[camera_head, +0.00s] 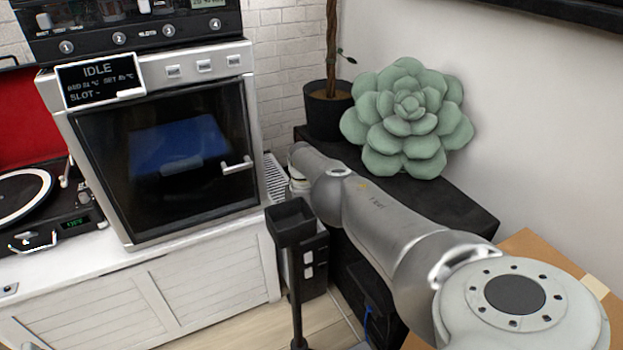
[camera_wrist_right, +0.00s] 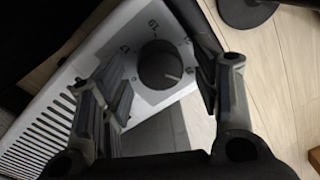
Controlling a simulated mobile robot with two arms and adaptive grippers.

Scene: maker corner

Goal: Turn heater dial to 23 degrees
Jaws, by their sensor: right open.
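The heater (camera_wrist_right: 72,115) is a white body with dark slots, in the right wrist view. Its dark round dial (camera_wrist_right: 158,64) sits on a pale face with small printed numbers around it, too blurred to read surely. A light pointer mark on the dial points to the lower right of the picture. My right gripper (camera_wrist_right: 160,75) is open, one finger on each side of the dial; I cannot tell whether they touch it. In the head view a bit of the heater's white grille (camera_head: 274,178) shows behind my right arm, whose gripper is hidden there. My left gripper is not in view.
A black holder on a pole (camera_head: 292,219) stands just left of my right arm; its round base shows in the wrist view (camera_wrist_right: 243,8). A black bench (camera_head: 470,212) bears a succulent (camera_head: 408,118) and a potted plant (camera_head: 328,108).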

